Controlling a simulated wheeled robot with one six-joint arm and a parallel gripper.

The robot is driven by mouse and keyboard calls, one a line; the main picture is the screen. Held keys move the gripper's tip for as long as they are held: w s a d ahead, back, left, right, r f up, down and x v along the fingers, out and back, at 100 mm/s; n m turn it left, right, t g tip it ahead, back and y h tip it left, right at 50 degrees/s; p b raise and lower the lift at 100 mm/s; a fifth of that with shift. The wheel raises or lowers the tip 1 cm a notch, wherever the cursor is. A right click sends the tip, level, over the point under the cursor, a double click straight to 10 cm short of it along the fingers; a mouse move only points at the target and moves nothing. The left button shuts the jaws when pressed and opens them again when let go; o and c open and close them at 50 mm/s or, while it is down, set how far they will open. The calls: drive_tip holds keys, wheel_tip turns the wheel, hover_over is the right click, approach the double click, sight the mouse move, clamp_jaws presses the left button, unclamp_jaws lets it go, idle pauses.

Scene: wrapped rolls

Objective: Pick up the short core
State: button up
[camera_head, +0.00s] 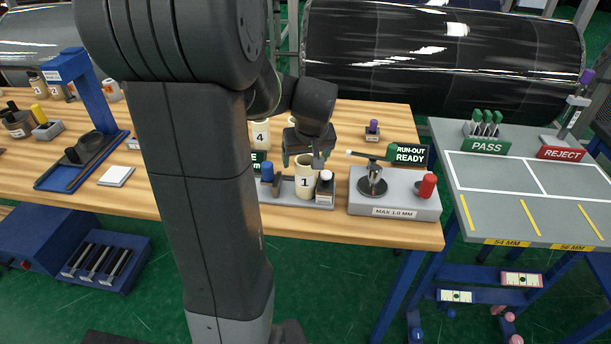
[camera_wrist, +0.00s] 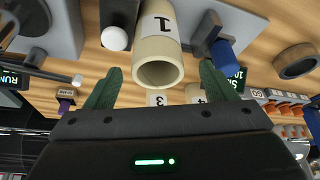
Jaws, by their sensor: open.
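A cream hollow core marked 1 (camera_head: 304,184) stands on a grey fixture on the wooden bench. In the wrist view core 1 (camera_wrist: 158,52) shows its open end, lined up with the gap between my fingers. My gripper (camera_head: 307,157) is open, close above core 1, with its green fingertips (camera_wrist: 160,87) apart and nothing held. A core marked 4 (camera_head: 260,134) stands behind to the left. The wrist view also shows a core marked 3 (camera_wrist: 157,99). I cannot tell which core is the short one.
A blue-knobbed clamp (camera_head: 267,173) and a white-topped post (camera_head: 325,187) flank core 1. To the right stands a run-out gauge (camera_head: 372,182) with a red button (camera_head: 427,187). A grey PASS/REJECT table (camera_head: 480,178) is farther right.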

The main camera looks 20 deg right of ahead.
drive_tip(key=shift+x, duration=2.25)
drive_tip(key=shift+s+d, duration=0.1)
drive_tip(key=c, duration=1.2)
drive_tip(key=shift+r+p, duration=0.1)
drive_tip(key=shift+p, duration=0.25)
